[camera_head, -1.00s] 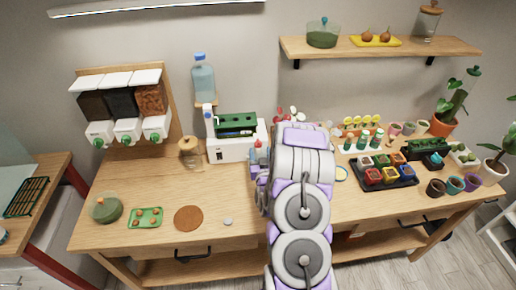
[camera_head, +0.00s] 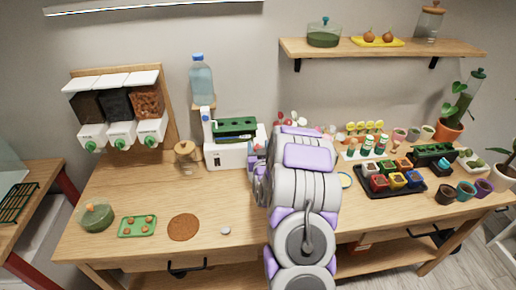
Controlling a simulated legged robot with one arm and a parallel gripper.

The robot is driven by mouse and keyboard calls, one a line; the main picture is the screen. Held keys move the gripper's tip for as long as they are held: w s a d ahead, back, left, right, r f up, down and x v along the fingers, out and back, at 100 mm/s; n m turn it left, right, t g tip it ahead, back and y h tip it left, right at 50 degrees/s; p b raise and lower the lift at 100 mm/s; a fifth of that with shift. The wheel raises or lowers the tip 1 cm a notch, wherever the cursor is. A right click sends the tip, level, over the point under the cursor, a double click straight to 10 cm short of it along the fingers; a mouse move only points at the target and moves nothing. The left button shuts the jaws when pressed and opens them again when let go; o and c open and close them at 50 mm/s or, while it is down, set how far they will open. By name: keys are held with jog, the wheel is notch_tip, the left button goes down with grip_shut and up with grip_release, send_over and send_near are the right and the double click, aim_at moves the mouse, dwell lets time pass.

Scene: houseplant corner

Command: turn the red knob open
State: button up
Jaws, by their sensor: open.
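I cannot make out the red knob; my arm covers part of the bench in the middle of the picture. A white machine (camera_head: 222,155) with a green tray (camera_head: 235,127) on top stands at the back of the bench, just left of my arm. My gripper (camera_head: 257,172) shows only in part at the left side of my arm, close to the machine's right end. Its fingertips are mostly hidden, and I see nothing held in it. Whether it touches anything is hidden.
A water bottle (camera_head: 201,80) stands behind the machine and a glass jar (camera_head: 187,157) left of it. A cork mat (camera_head: 184,227) and a green tray of small orange pieces (camera_head: 137,227) lie front left. A black tray of coloured pots (camera_head: 412,191) stands right. The front middle-left is mostly clear.

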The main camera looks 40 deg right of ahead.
jog(key=shift+w+d, duration=0.15)
jog(key=shift+w, duration=0.15)
jog(key=c, duration=0.9)
